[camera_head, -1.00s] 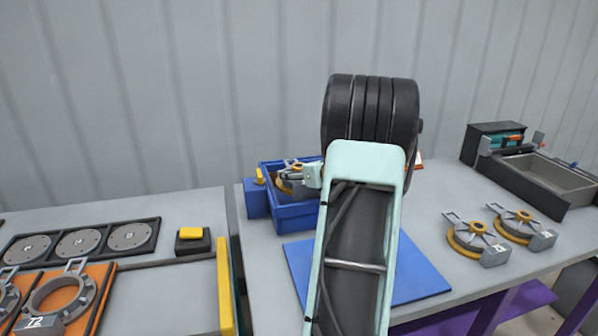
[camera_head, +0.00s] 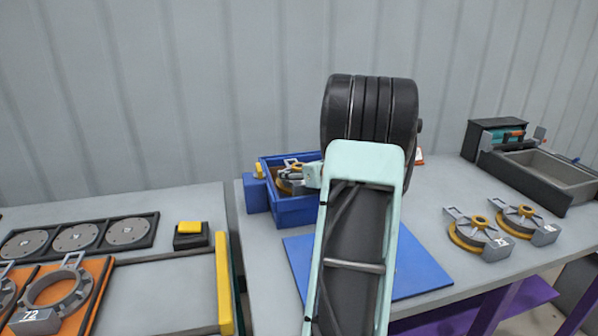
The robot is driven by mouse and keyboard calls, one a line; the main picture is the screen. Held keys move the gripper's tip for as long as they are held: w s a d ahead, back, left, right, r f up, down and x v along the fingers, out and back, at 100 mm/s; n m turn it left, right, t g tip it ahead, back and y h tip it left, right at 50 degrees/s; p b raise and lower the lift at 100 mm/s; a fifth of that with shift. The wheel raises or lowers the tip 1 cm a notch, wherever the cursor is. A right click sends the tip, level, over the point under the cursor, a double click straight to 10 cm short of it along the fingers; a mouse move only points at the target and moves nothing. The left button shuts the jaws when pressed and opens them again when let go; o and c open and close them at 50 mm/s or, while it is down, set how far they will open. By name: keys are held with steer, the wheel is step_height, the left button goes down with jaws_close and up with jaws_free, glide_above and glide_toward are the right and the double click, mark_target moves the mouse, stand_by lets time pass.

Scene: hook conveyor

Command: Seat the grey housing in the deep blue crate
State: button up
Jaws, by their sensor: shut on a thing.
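The deep blue crate (camera_head: 297,212) stands on the right-hand table, left of my raised arm, which hides its right part. A grey housing with a yellow ring (camera_head: 289,181) shows inside the crate's left part. I cannot tell how deep it sits. Two similar grey housings with yellow rings, a nearer one (camera_head: 466,240) and a farther one (camera_head: 514,219), lie on the table to the right.
A flat blue mat (camera_head: 424,277) lies in front of the crate, partly behind my arm. A grey bin (camera_head: 549,180) stands at the far right. A black tray of discs (camera_head: 155,232), an orange tray (camera_head: 98,277) and a yellow-topped block (camera_head: 190,240) are on the left table. A gap separates the tables.

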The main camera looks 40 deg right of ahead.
mark_target(298, 188)
steer(key=shift+f+b, duration=0.55)
steer(key=shift+b, duration=0.05)
steer(key=o, duration=1.7)
steer(key=shift+c, duration=0.2)
steer(key=shift+f, duration=0.15)
steer(key=shift+s, duration=0.15)
steer(key=v, duration=1.2)
